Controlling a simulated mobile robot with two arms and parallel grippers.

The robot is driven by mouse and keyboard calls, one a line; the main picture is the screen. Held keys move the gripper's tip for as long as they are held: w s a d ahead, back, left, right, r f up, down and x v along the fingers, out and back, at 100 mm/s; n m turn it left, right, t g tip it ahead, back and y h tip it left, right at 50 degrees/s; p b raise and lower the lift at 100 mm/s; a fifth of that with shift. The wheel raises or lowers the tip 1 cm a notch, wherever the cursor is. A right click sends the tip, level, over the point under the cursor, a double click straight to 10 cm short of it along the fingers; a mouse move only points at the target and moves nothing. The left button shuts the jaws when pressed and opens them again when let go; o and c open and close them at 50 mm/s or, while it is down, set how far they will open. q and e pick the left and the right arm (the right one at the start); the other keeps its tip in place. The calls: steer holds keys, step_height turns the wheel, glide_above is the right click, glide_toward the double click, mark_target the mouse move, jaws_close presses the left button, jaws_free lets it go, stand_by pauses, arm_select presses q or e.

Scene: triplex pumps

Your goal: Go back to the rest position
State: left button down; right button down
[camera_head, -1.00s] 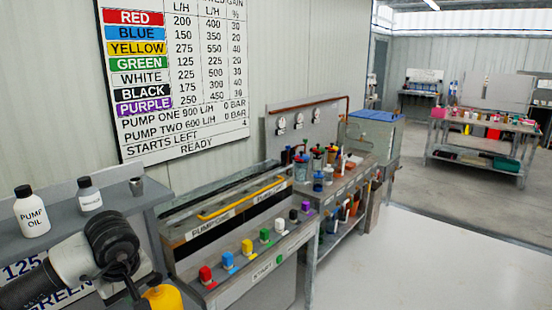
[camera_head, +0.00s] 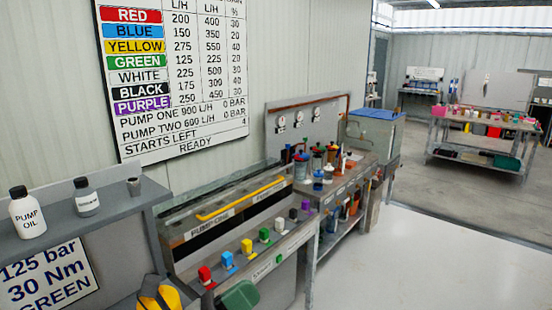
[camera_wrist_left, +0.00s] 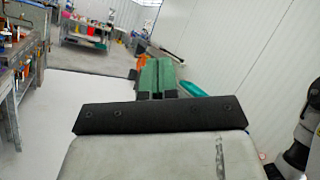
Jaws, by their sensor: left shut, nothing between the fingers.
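In the left wrist view my left gripper (camera_wrist_left: 159,78) shows as two green fingers side by side beyond a dark bar. The fingers are shut with nothing between them. The pale wrist housing fills the bottom of that view. In the head view the arm no longer covers the left bench. A dark green rounded shape (camera_head: 240,296) is cut off by the bottom edge, in front of the pump console; I cannot tell for sure whether it is part of my gripper. My right gripper is not in view.
The pump console (camera_head: 215,225) carries a row of coloured knobs. A shelf on the left holds a pump oil bottle (camera_head: 28,213), a smaller bottle (camera_head: 86,196) and a metal cup (camera_head: 134,187). A yellow item (camera_head: 178,298) is below. The pale floor (camera_head: 420,260) on the right is clear.

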arm_select(q)
steer(key=w+a+f+n+t+y, duration=0.1)
steer(key=a+f+n+t+y, duration=0.35)
steer(key=n+y, duration=0.6)
steer(key=w+a+f+n+t+y, duration=0.1)
steer(key=a+f+n+t+y, duration=0.4)
steer(key=n, duration=1)
steer(key=s+a+f+n+g+y, duration=0.4)
steer(key=a+f+n+g+y, duration=0.1)
steer(key=f+n+g, duration=0.25)
steer(key=s+a+f+n+g+h, duration=0.1)
steer(key=s+f+n+g, duration=0.35)
steer(key=s, duration=0.45)
steer(key=s+f+n+g, duration=0.3)
steer(key=s+f+g, duration=0.25)
steer(key=s, duration=0.25)
step_height(320, 180, down, 26)
steer(key=g, duration=0.1)
steer(key=s+a+f+g+b, duration=0.1)
steer(key=s+a+f, duration=0.2)
steer(key=s+f, duration=1.4)
steer(key=shift+s+f+m, duration=0.2)
steer(key=shift+f+m, duration=0.15)
steer(key=shift+f, duration=0.1)
steer(key=shift+s+a, duration=0.1)
